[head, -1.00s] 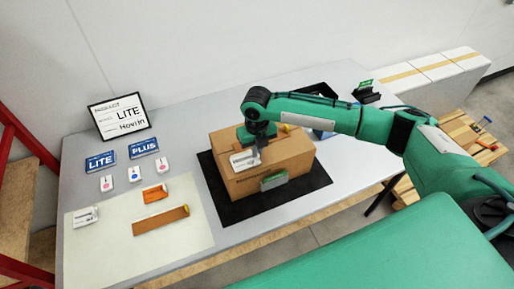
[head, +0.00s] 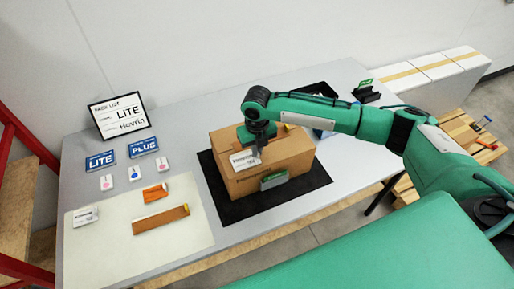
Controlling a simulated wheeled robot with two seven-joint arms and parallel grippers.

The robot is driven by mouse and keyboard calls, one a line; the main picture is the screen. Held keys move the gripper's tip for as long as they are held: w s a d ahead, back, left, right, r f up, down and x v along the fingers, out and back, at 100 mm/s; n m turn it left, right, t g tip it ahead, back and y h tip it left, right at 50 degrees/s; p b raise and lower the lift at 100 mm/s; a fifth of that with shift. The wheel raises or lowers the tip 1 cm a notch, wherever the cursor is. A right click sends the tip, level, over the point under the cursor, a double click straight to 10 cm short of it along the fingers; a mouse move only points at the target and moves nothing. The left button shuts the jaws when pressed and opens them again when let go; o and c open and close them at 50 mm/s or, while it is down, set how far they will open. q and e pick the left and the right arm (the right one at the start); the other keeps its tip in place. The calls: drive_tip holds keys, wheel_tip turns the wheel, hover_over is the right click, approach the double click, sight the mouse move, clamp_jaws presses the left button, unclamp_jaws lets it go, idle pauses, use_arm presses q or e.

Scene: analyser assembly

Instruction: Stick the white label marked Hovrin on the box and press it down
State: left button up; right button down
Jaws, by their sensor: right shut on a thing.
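The closed cardboard box (head: 285,158) sits on a black mat on the table. A white label (head: 243,161) with dark print is at the left part of the box's top; its print is too small to read. My right gripper (head: 258,150) points down over the box and is shut on the label's right edge. I cannot tell whether the label touches the cardboard all over. A second white label (head: 85,216) lies on the pale mat at the left. My left gripper is not in view.
A brown strip (head: 160,220) and an orange piece (head: 155,193) lie on the pale mat (head: 110,255).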

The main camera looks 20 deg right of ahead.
drive_tip(key=shift+f, duration=0.15)
drive_tip(key=c, duration=1.5)
unclamp_jaws()
drive_tip(key=shift+r+p, duration=3.4)
drive_tip(key=shift+r, duration=0.15)
